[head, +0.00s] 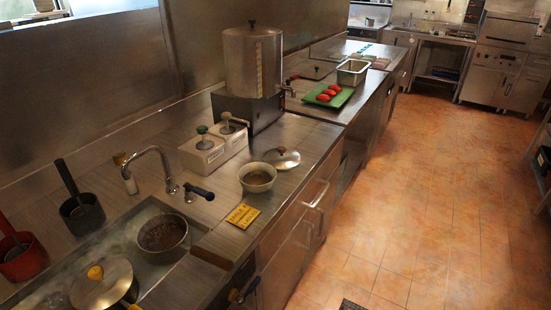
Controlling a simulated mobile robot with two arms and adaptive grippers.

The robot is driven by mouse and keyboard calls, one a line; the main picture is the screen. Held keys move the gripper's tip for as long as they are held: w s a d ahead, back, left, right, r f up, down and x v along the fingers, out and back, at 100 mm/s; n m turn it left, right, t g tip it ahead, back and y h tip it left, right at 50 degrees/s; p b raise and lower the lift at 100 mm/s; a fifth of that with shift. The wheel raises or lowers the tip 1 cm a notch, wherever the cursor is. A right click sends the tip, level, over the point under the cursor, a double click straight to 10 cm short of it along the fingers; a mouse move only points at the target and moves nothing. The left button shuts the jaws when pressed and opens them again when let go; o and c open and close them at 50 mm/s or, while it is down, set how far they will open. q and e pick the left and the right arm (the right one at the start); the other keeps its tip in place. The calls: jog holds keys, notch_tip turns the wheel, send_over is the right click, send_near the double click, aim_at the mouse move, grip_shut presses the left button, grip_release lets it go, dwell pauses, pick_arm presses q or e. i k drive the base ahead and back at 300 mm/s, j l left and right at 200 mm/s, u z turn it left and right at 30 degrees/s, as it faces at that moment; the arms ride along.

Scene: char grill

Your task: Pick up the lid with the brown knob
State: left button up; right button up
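The lid with the brown knob (287,160) is a round, shiny metal lid on the steel counter. It lies beside a light bowl (257,186) with brown contents, to its upper right; whether it touches or leans on the bowl's rim is hard to tell. Its small brown knob (281,151) points up. Neither of my grippers can be made out in the head view.
Near the lid are a white two-pump dispenser (203,153), a yellow sign (243,216) and a tall metal urn (252,62). A faucet (153,155) and a steaming sink with a pot (163,234) are left.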

aim_at(281, 157)
jog(key=l+u, duration=0.1)
jog(key=u, duration=0.3)
jog(key=i+l+u, duration=0.1)
jog(key=u, duration=0.35)
jog(key=l+u, duration=0.1)
jog(key=u, duration=0.3)
jog(key=l+u, duration=0.15)
jog(key=u, duration=0.3)
jog(key=l+u, duration=0.2)
jog(key=l, duration=0.25)
jog(key=k+l+u, duration=0.25)
jog(key=l, duration=0.2)
jog(key=l+u, duration=0.2)
jog(key=l, duration=0.25)
jog(key=k+l+u, duration=0.2)
jog(key=l, duration=0.15)
jog(key=k+l+u, duration=0.2)
jog(key=l, duration=0.2)
jog(key=k+l+u, duration=0.25)
jog(key=i+l, duration=0.05)
jog(key=l, duration=0.05)
